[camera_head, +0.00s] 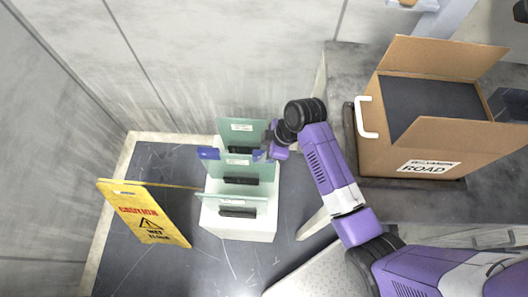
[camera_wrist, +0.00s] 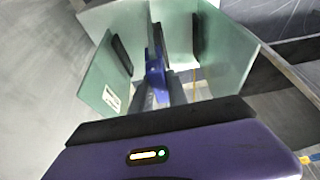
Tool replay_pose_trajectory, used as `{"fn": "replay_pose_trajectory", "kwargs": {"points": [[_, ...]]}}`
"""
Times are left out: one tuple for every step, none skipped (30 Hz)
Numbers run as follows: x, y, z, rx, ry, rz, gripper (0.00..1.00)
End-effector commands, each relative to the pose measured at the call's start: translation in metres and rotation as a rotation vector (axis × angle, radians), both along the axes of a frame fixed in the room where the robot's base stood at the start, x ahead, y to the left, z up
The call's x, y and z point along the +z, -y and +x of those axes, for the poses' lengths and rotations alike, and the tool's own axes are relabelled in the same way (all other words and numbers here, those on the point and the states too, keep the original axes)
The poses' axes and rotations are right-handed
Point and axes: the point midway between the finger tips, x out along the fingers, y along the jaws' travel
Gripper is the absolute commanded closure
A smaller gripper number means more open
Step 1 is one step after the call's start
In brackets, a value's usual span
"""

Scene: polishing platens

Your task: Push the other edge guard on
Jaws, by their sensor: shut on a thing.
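Several pale green glass plates (camera_head: 241,128) stand upright in a white block (camera_head: 238,227), each with a black bar. One blue edge guard (camera_head: 208,153) sits at the left edge of the middle plate (camera_head: 240,168). My gripper (camera_head: 268,150) is at that plate's right edge, shut on another blue edge guard (camera_head: 258,155). In the wrist view this guard (camera_wrist: 156,80) lies between my fingers, in line with the plate's edge and between two neighbouring plates. I cannot tell how far it is seated.
A yellow caution sign (camera_head: 146,212) stands left of the block. An open cardboard box (camera_head: 418,150) with a white handle sits on the grey surface at right. A wall stands behind. The dark floor in front of the block is clear.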

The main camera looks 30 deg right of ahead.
Motion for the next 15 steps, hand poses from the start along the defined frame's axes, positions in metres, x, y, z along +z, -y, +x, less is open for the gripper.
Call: {"fn": "replay_pose_trajectory", "kwargs": {"points": [[0.0000, 0.0000, 0.0000, 0.000, 0.000, 0.000, 1.00], [-0.0001, -0.0001, -0.0001, 0.000, 0.000, 0.000, 1.00], [-0.0001, -0.0001, -0.0001, 0.000, 0.000, 0.000, 1.00], [-0.0001, -0.0001, -0.0001, 0.000, 0.000, 0.000, 1.00], [-0.0001, -0.0001, -0.0001, 0.000, 0.000, 0.000, 1.00], [-0.0001, -0.0002, 0.0000, 0.000, 0.000, 0.000, 0.79], [0.0000, -0.0001, 0.0001, 0.000, 0.000, 0.000, 0.73], [0.0000, -0.0001, 0.0001, 0.000, 0.000, 0.000, 0.67], [0.0000, -0.0001, 0.0001, 0.000, 0.000, 0.000, 0.59], [-0.0001, -0.0002, 0.0000, 0.000, 0.000, 0.000, 0.55], [0.0000, -0.0001, 0.0001, 0.000, 0.000, 0.000, 0.55], [-0.0001, -0.0001, 0.0001, 0.000, 0.000, 0.000, 0.55], [-0.0001, -0.0001, 0.0001, 0.000, 0.000, 0.000, 0.55], [-0.0001, -0.0001, 0.0001, 0.000, 0.000, 0.000, 0.55], [-0.0001, -0.0002, 0.0000, 0.000, 0.000, 0.000, 0.55]]}}
